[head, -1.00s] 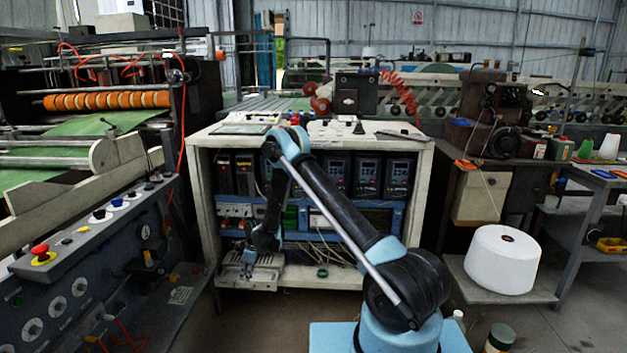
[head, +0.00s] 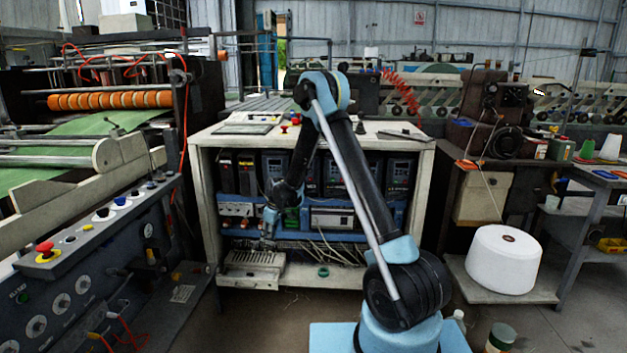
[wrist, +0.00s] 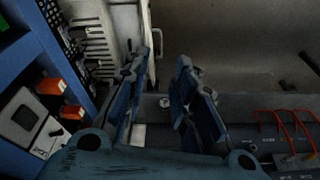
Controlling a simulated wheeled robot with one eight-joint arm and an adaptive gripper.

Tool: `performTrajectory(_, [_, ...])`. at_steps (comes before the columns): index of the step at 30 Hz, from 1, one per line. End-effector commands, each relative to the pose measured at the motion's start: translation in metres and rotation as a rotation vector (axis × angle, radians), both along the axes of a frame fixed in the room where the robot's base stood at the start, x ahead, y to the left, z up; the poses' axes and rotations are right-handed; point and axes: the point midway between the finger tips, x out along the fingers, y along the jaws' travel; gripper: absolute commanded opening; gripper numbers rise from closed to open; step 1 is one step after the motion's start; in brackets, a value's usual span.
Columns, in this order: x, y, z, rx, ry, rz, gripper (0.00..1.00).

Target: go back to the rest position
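My gripper (head: 266,243) hangs in front of the open electrical cabinet (head: 203,215), just above the grey slotted tray at its lower left. In the wrist view my gripper (wrist: 165,72) has its two blue-grey fingers spread apart with nothing between them, so it is open and empty. My arm rises from its light blue base and bends high over the cabinet top, with the forearm pointing down.
The slotted tray (head: 252,270) sticks out of the cabinet bottom. A control panel with a red button (head: 45,249) stands at left. A white thread cone (head: 503,259) sits on a low shelf at right. The floor in front of the cabinet is mostly clear.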

Motion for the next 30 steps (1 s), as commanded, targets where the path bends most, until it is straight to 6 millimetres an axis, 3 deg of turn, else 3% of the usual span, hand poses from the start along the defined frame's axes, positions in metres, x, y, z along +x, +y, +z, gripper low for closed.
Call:
performTrajectory(3, [-0.006, -0.025, 0.036, -0.004, 0.002, -0.055, 0.25])
performTrajectory(15, [-0.041, -0.105, 0.135, -0.017, 0.012, -0.241, 0.25])
performTrajectory(30, [-0.119, -0.203, 0.221, -0.028, 0.02, -0.471, 0.25])
